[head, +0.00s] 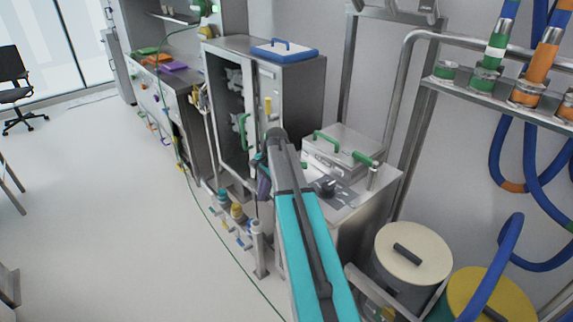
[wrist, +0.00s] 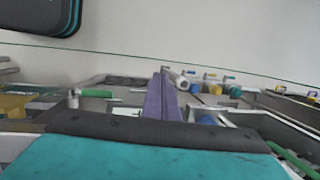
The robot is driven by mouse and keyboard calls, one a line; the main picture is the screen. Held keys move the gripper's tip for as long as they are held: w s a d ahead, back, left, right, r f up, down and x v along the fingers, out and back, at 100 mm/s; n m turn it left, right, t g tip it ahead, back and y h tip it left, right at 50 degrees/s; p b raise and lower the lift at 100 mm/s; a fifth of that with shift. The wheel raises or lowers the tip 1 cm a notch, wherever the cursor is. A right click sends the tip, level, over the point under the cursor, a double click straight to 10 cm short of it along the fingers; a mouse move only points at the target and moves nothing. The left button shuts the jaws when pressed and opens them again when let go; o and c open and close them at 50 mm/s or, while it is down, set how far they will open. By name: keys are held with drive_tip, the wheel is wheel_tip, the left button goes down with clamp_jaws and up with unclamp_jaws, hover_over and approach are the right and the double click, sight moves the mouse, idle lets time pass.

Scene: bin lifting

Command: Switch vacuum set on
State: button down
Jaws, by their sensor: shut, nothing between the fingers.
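A black knob (head: 326,187) sits on a grey plate on that unit, apart from the fingers. I cannot tell for certain which part is the vacuum set switch, and my arm hides some of the unit's front.
A steel cabinet (head: 307,93) with a blue-edged lid (head: 285,51) stands behind my gripper. Capped drums (head: 412,252) stand at the lower right. Blue hoses (head: 529,170) hang by the right wall.

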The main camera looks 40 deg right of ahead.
drive_tip(key=s+a+f+n+g+h, duration=0.1)
drive_tip(key=s+a+f+n, duration=0.65)
drive_tip(key=a, duration=0.45)
drive_tip(key=s+a+f+n+g+h, duration=0.1)
drive_tip(key=s+a+f+n, duration=0.5)
drive_tip(key=a+f, duration=0.4)
drive_tip(key=s+a+f+n+g, duration=0.2)
drive_tip(key=s+f, duration=0.7)
drive_tip(key=s, duration=0.5)
drive_tip(key=s+a+f+n+g, duration=0.2)
drive_tip(key=s+f, duration=0.7)
drive_tip(key=s, duration=0.5)
drive_tip(key=shift+s+a+g, duration=0.2)
drive_tip(key=shift+a+g, duration=0.3)
drive_tip(key=shift+g, duration=0.2)
drive_tip(key=shift+s, duration=0.1)
